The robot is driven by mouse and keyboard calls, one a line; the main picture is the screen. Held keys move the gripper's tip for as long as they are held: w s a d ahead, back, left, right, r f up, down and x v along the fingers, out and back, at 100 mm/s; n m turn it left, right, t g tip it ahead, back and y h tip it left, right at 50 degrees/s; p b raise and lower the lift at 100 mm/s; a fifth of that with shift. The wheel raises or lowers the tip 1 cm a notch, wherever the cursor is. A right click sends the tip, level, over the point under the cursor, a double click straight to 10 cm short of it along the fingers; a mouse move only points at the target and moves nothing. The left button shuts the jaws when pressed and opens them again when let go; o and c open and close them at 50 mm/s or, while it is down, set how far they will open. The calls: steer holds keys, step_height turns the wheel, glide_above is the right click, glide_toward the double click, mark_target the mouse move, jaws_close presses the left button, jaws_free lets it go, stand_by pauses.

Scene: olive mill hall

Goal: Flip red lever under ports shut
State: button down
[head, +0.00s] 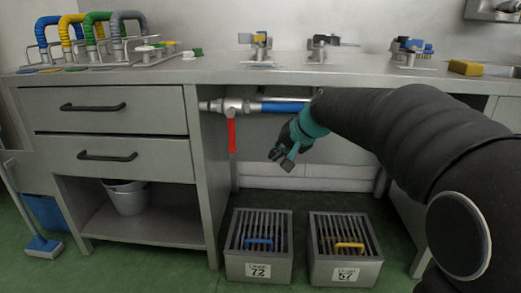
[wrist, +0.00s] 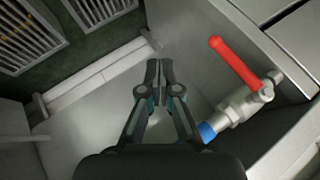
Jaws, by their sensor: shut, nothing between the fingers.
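The red lever (head: 231,135) hangs straight down from a silver valve (head: 232,105) on the pipe under the counter. In the head view the pipe runs sideways, and a blue section (head: 283,107) lies right of the valve. In the wrist view the red lever (wrist: 235,64) and the valve (wrist: 246,103) are to the right of my gripper. My gripper (head: 283,160) is shut and empty, below the pipe and to the right of the lever, apart from it. The fingertips (wrist: 159,66) are together in the wrist view.
Two slatted metal boxes, labelled 72 (head: 257,268) and 57 (head: 345,272), stand on the green floor below. A drawer cabinet (head: 110,110) stands left of the lever. The steel counter (head: 200,70) runs above the pipe, with fittings and coloured hoses on it.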

steer(key=shift+s+d, duration=0.6)
steer(key=shift+d, duration=0.3)
steer(key=s+d+f+n+g+h+p, duration=0.1)
steer(key=s+d+f+h, duration=0.15)
steer(key=s, duration=0.35)
steer(key=s+d+f+g+h+p, duration=0.1)
steer(key=s+d+f+g, duration=0.15)
steer(key=s, duration=0.45)
steer(key=s+d+r+p, duration=0.1)
steer(key=s+r+p, duration=0.1)
steer(key=s, duration=0.4)
steer(key=s+d+r+n+t+h+p, duration=0.1)
steer(key=s+d+r+p, duration=0.1)
steer(key=s, duration=0.4)
steer(key=s+d+r+t+h+p, duration=0.1)
steer(key=s+d+r+p, duration=0.1)
steer(key=s, duration=0.5)
steer(key=shift+d+r+n+p, duration=0.15)
steer(key=shift+n+p, duration=0.15)
steer(key=shift+p, duration=0.6)
